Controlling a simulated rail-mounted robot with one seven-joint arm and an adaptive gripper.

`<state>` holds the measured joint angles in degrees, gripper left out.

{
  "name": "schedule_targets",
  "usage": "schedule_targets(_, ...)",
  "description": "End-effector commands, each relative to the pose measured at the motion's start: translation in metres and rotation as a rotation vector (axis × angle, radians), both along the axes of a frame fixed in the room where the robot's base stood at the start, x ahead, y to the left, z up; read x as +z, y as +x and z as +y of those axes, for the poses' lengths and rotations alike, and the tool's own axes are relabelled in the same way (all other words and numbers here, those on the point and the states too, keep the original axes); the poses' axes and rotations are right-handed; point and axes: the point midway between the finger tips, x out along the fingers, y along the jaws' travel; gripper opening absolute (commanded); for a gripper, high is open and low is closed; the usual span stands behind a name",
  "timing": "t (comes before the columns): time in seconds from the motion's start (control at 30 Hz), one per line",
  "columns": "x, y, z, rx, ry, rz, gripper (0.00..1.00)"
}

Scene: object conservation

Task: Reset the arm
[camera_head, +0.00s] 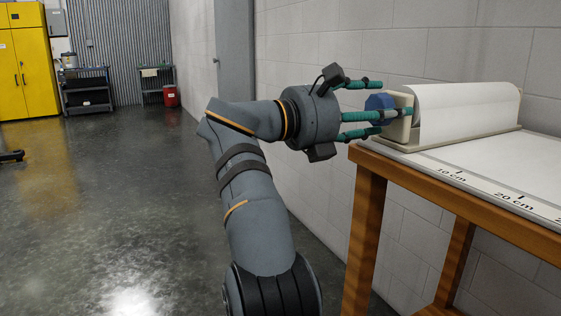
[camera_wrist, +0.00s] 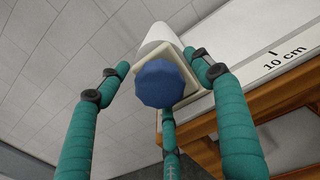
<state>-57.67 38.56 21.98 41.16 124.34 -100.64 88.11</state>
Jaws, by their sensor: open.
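My gripper (camera_head: 372,114) has teal fingers with dark joints and is at the left end of the table, level with a blue knob. In the wrist view my gripper (camera_wrist: 158,90) is open, its fingers spread around the blue faceted knob (camera_wrist: 161,84). The knob also shows in the head view (camera_head: 379,102), partly behind a finger. It sits on the end of a white paper roll holder (camera_head: 468,112) with a beige end plate. I cannot tell whether any finger touches the knob or the plate.
The wooden table (camera_head: 470,208) has a white top with a ruler strip (camera_head: 482,186) marked in cm. A grey block wall (camera_head: 470,52) is close behind. A yellow cabinet (camera_head: 25,70), dark carts (camera_head: 86,90) and a red bucket (camera_head: 171,96) stand far back left.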

Motion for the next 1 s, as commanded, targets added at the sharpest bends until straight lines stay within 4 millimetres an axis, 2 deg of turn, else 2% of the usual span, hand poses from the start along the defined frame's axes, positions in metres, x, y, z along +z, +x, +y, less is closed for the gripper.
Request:
schedule_targets(0.3,0.0065,-0.0004,0.0,0.0,-0.261,0.531,0.65)
schedule_targets(0.5,0.0051,0.0001,0.0006,0.0,-0.389,0.79,0.65)
schedule_targets(0.7,0.0026,0.0,0.0004,-0.001,-0.459,0.929,0.65)
schedule_targets(1.0,-0.0003,0.0001,0.0004,-0.001,-0.476,0.963,0.65)
